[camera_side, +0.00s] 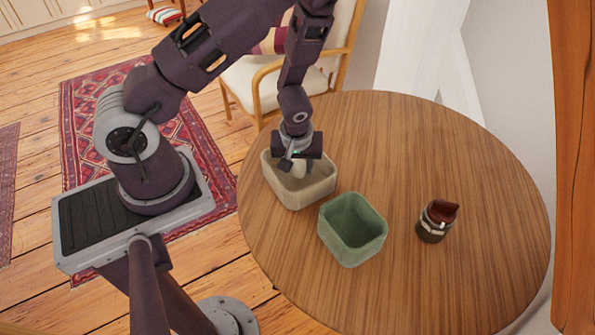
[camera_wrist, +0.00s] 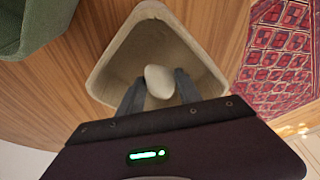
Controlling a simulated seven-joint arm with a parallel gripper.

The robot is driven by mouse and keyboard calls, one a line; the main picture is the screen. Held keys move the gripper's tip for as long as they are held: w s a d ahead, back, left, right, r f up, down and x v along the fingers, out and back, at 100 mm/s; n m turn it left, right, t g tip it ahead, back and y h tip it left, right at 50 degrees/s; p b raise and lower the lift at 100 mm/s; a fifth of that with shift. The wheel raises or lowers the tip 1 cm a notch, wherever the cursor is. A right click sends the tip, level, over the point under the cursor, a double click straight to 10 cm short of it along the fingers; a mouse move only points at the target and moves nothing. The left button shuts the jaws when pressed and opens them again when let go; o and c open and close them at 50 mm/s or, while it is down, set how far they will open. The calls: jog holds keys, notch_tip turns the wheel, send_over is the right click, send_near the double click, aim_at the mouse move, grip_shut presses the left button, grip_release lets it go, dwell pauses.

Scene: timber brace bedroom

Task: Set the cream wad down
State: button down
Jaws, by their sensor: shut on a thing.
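The cream wad (camera_wrist: 159,82) is a small rounded pale lump between the two dark fingers of my gripper (camera_wrist: 160,88) in the wrist view. My gripper is shut on it. In the side view my gripper (camera_side: 299,166) points down over the beige bin (camera_side: 306,197), with its fingertips at about the level of the opening. The wad shows there only as a small pale patch between the fingers. In the wrist view the beige bin (camera_wrist: 108,85) lies behind the wad, and its visible floor looks empty. I cannot tell whether the wad touches the bin.
A green bin (camera_side: 352,238) stands beside the beige bin on the round wooden table (camera_side: 450,140). A dark jar or cup with a red-brown thing in its top (camera_side: 436,220) stands further right. A chair (camera_side: 255,85) stands behind.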

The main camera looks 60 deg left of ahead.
notch_tip(320, 180, up, 7)
jog(key=shift+r, duration=0.2)
jog(key=w+a+f+n, duration=0.2)
jog(key=w+a+n, duration=0.2)
jog(key=w+a, duration=0.45)
jog(key=n+h, duration=0.2)
jog(key=n, duration=0.3)
send_near(335, 130)
jog(key=f, duration=0.6)
jog(key=shift+w+a, duration=0.1)
jog(key=shift+w, duration=0.25)
jog(key=shift+f, duration=0.1)
jog(key=c, duration=0.8)
grip_release()
